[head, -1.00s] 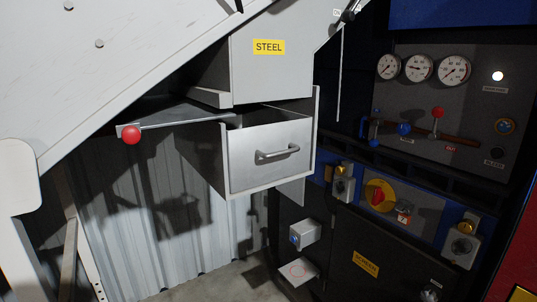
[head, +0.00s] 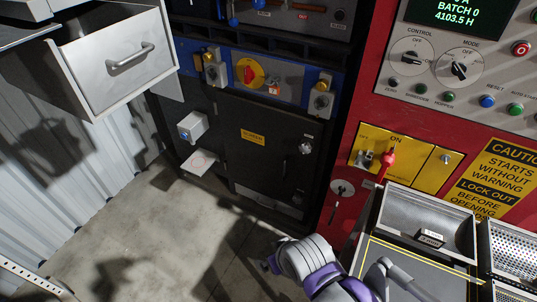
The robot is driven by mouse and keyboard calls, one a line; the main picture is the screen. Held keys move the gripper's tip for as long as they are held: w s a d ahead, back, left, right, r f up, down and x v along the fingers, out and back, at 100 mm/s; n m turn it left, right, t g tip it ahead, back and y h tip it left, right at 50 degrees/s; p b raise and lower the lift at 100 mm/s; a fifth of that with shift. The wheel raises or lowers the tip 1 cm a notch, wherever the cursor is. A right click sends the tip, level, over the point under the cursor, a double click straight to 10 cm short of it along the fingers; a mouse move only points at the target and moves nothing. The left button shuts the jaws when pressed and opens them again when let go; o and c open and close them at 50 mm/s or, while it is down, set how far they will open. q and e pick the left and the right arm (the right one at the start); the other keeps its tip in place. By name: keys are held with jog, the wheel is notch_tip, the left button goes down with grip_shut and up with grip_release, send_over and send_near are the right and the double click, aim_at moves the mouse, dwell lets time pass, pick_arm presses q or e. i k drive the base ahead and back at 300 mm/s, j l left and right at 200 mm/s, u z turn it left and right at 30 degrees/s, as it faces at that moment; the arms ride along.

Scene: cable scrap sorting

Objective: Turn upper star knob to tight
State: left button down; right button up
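A small dark star-shaped knob (head: 306,147) with a light centre sits at the upper right of the dark screen door (head: 270,165) in the head view. It is too small to tell how tight it is. No gripper fingers are visible, so both grippers are out of view.
A red and yellow rotary switch (head: 250,73) is above the door, between two small latch-like fittings. A grey box (head: 193,126) sticks out left of the door. An open steel drawer (head: 110,65) juts out upper left. A metal bin (head: 428,215) stands lower right. Floor (head: 160,230) before the door is clear.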

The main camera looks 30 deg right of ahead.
aim_at(307, 145)
jog(key=z, duration=1.35)
jog(key=i+j, duration=0.5)
jog(key=i, duration=0.15)
jog(key=i+j, duration=0.2)
jog(key=i, duration=0.15)
